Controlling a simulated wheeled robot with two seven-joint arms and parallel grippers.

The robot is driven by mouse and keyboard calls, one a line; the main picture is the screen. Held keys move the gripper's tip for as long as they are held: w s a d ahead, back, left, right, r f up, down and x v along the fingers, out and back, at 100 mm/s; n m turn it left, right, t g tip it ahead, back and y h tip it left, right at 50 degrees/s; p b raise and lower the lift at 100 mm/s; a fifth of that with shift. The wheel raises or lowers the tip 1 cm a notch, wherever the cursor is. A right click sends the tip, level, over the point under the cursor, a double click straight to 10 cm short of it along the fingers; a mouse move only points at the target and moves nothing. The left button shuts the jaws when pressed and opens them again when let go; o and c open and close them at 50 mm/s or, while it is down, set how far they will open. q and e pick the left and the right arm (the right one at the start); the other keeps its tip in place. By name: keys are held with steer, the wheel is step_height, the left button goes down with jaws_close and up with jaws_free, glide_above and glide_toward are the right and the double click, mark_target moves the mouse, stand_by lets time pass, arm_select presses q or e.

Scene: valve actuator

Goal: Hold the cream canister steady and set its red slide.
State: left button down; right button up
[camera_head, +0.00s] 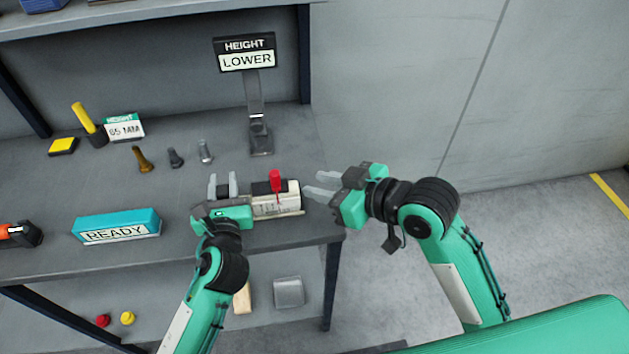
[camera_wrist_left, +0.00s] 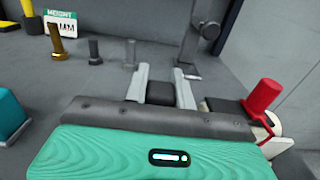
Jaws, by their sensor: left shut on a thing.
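The cream canister (camera_head: 277,205) lies on its side near the front right of the table, with a dark part on top and scale marks on its side. Its red slide (camera_head: 275,181) stands up from the top; in the left wrist view the red slide (camera_wrist_left: 265,98) is at the right. My left gripper (camera_head: 222,185) is shut on a dark part at the canister's left end, seen between the fingers in the wrist view. My right gripper (camera_head: 322,186) is open and empty, right of the canister and apart from it.
A sign reading HEIGHT LOWER (camera_head: 246,60) stands on a post behind the canister. Several small pegs (camera_head: 175,157), a 65 MM card (camera_head: 124,128) and a teal READY block (camera_head: 117,224) are to the left. The table's right edge is close to the canister.

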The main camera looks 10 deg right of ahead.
arm_select(q)
steer(key=shift+f, duration=0.3)
steer(key=c, duration=1.6)
jaws_free()
steer(key=o, duration=0.5)
steer(key=shift+w+a+r, duration=0.1)
steer(key=shift+w, duration=0.05)
steer(key=shift+r, duration=0.1)
